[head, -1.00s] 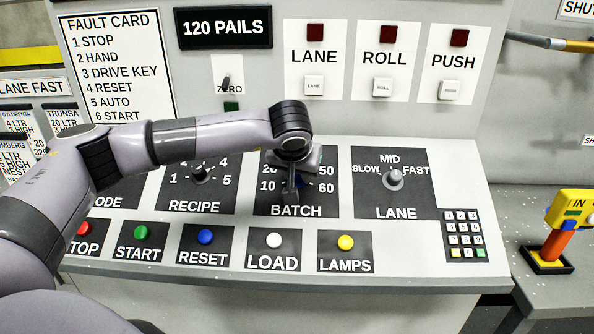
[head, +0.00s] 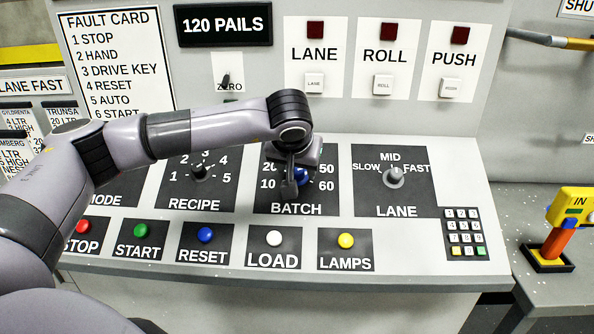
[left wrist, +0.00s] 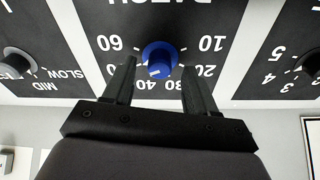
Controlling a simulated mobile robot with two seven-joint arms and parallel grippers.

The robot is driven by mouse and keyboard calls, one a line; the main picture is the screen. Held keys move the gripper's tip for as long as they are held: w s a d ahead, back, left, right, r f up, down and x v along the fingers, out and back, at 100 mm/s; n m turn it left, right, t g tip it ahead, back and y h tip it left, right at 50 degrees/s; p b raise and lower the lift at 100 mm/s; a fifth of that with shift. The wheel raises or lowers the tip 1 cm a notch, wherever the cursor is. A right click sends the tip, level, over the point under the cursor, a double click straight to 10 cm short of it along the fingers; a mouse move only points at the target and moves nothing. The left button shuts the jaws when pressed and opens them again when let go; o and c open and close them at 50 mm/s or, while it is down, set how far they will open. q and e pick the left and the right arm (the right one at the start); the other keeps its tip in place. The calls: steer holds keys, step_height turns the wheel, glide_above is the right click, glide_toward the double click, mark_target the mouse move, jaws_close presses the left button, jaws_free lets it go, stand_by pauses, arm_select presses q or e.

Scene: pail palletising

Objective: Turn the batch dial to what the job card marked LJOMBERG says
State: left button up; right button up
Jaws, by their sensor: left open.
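The batch dial, a blue knob, shows in the head view (head: 303,176) on the black BATCH plate, partly hidden by my left gripper (head: 291,184). In the left wrist view the dial (left wrist: 159,55) appears upside down with its numbers. A pale mark on the knob lies on its side toward 30 and 40; the exact setting is unclear. My left gripper (left wrist: 158,74) is open, its fingers apart on either side of the knob's near side, not closed on it. The LJOMBERG card (head: 14,158) is cut off at the left edge; its batch line is not readable.
The recipe dial (head: 200,173) and lane dial (head: 395,177) flank the batch dial. A row of push buttons, including LOAD (head: 274,240) and LAMPS (head: 346,241), lies below it. A keypad (head: 463,232) is at the right. The display (head: 223,25) reads 120 PAILS.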

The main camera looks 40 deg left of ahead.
arm_select(q)
steer(key=v, duration=0.5)
steer(key=shift+s+r+b, duration=0.1)
steer(key=shift+b, duration=0.2)
